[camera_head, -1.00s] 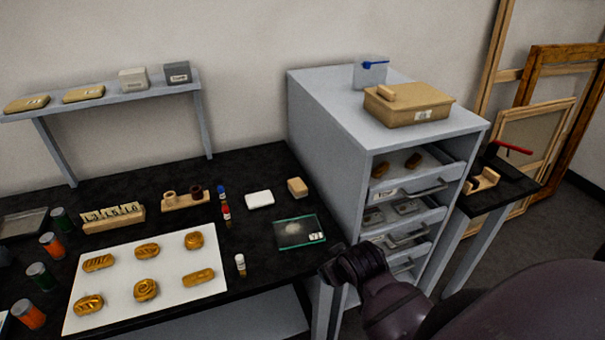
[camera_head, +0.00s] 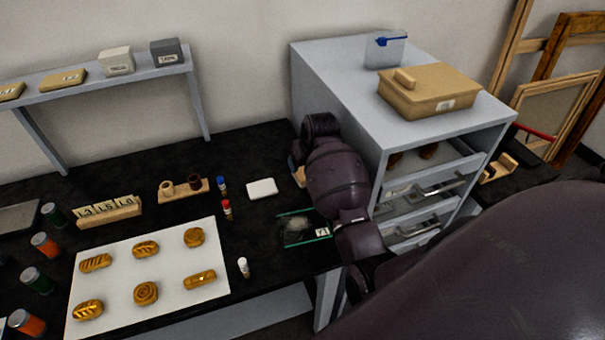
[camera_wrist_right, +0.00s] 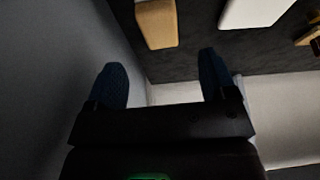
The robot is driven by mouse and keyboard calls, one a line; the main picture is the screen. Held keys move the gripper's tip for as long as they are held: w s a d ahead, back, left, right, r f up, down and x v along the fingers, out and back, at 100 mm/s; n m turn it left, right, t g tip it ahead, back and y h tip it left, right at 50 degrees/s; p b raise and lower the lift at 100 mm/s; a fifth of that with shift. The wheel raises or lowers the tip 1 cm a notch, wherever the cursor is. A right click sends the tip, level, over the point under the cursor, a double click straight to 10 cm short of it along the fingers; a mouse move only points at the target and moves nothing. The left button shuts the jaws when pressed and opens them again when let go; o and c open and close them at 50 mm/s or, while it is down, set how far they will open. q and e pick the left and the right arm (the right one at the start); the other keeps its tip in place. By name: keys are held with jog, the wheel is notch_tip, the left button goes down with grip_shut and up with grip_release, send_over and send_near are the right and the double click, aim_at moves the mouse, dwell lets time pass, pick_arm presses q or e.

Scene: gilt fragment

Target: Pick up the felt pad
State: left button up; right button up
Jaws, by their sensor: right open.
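A flat white block with rounded corners (camera_head: 262,188), which looks most like the felt pad, lies on the black table beside the cabinet. It also shows, cut off, at the top of the right wrist view (camera_wrist_right: 252,10). A tan block (camera_head: 299,177) lies to its right, partly covered by my right arm, and shows in the wrist view (camera_wrist_right: 157,22). I cannot tell for certain which block is the pad. My right gripper (camera_wrist_right: 163,76) is open and empty, with the tan block beyond its fingertips. The arm mostly hides this gripper in the head view. My left gripper is not in view.
The grey drawer cabinet (camera_head: 345,85) stands close to the right of my right arm. A glass plate (camera_head: 305,229) lies in front of the blocks. Small bottles (camera_head: 227,210) stand to the left, and a white sheet (camera_head: 120,270) holds several gilded pieces.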

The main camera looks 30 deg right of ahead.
aim_at(302, 172)
jog(key=shift+x, duration=4)
jog(key=shift+c, duration=0.2)
jog(key=c, duration=1)
